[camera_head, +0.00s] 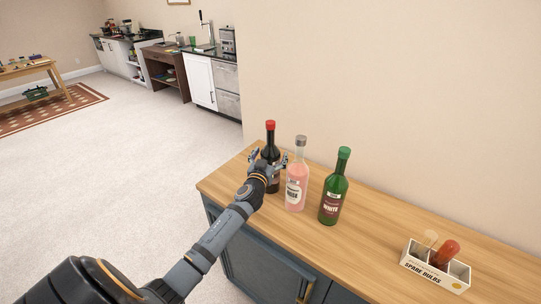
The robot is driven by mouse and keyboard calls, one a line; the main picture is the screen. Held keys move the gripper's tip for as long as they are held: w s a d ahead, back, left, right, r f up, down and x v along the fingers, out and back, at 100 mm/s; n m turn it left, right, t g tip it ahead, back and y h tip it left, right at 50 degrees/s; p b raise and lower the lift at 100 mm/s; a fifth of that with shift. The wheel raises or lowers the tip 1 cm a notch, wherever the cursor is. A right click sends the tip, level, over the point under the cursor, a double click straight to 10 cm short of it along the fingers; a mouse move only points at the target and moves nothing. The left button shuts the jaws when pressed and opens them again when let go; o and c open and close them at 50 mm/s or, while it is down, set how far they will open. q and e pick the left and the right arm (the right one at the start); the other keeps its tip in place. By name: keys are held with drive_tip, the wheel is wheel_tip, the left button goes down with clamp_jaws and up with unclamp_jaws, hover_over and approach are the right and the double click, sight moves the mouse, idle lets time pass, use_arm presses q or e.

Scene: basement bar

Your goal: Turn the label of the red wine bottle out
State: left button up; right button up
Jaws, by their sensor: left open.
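The red wine bottle (271,130), dark with a red cap, stands upright at the left end of the wooden counter. My left gripper (267,158) is open at its body, coming from the front left. The gripper hides much of the bottle's lower front, so I cannot see its label or tell whether the fingers touch it. My right gripper is not in view.
A pink bottle (297,184) stands close to the right of the red wine bottle, then a green bottle (334,190). A white spare bulbs box (436,268) sits farther right on the counter (380,222). The wall rises behind.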

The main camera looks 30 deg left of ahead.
use_arm(q)
drive_tip(key=c, duration=1.1)
drive_tip(key=shift+r+m+h+p, duration=0.15)
drive_tip(key=shift+m+h+p, duration=0.7)
drive_tip(key=shift+h, duration=0.25)
drive_tip(key=shift+m+t+h+p, duration=0.3)
drive_tip(key=shift+m+h+p, duration=0.15)
drive_tip(key=shift+h+p, duration=0.5)
drive_tip(key=m+h+p, duration=0.2)
drive_tip(key=h+p, duration=0.1)
drive_tip(key=p, duration=0.2)
drive_tip(key=shift+h, duration=0.25)
drive_tip(key=shift+m+h+p, duration=0.3)
drive_tip(key=shift+p, duration=0.15)
drive_tip(key=shift+a+m+h, duration=0.15)
drive_tip(key=shift+m+h, duration=0.25)
drive_tip(key=shift+f+h, duration=0.2)
drive_tip(key=shift+h, duration=0.3)
drive_tip(key=o, duration=1)
